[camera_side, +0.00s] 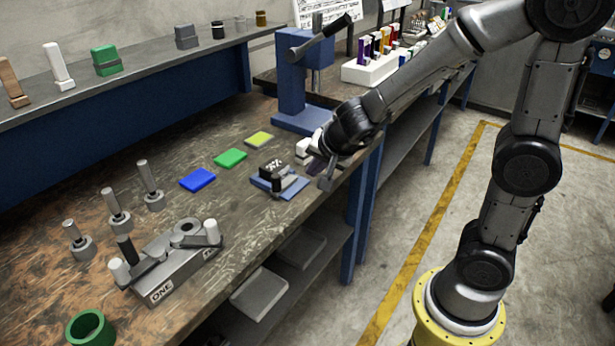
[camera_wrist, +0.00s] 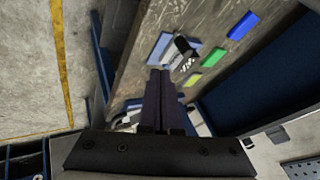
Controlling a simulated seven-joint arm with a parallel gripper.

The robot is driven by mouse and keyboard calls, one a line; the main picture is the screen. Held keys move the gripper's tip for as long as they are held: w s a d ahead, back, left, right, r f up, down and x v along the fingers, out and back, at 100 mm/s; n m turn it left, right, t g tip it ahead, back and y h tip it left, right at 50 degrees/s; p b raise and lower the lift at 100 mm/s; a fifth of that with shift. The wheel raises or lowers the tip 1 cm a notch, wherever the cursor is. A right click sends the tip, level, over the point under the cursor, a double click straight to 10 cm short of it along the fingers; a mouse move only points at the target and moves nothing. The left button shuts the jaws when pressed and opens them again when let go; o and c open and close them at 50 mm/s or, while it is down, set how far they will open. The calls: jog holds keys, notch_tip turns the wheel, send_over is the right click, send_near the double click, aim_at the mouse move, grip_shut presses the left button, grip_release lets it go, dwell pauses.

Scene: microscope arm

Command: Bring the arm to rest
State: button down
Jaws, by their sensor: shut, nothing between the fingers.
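My gripper (camera_side: 316,168) hangs over the front edge of the workbench, just right of a small blue plate (camera_side: 291,189) with a black block (camera_side: 272,167) on it. In the wrist view my gripper (camera_wrist: 160,72) shows its two dark fingers pressed together with nothing between them. The fingertips point toward the blue plate (camera_wrist: 160,47) in that view. I cannot tell how high they are above the bench.
A blue press-like stand (camera_side: 291,85) rises behind my gripper. Blue, green and yellow pads (camera_side: 230,157) lie on the bench (camera_side: 215,205). A grey fixture marked ONE (camera_side: 170,262), several grey pegs (camera_side: 115,215) and a green ring (camera_side: 90,328) stand at the left. Open floor (camera_side: 400,230) lies right.

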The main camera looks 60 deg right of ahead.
jog(key=s+a+r+n+t+y, duration=0.25)
jog(key=a+r+n, duration=0.2)
jog(key=r, duration=0.35)
jog(key=s+a+r+n+t+y, duration=0.2)
jog(key=a+r+n+t+y, duration=0.15)
jog(key=r+n, duration=0.4)
jog(key=s+d+f+n+g+h, duration=0.1)
jog(key=s+d+f+g, duration=0.1)
jog(key=s, duration=0.5)
jog(key=s+d+f+n+g+h, duration=0.1)
jog(key=s+d+f+g, duration=0.1)
jog(key=s+f+g, duration=0.3)
jog(key=s+f, duration=0.1)
jog(key=s, duration=0.2)
jog(key=shift+n+h, duration=0.3)
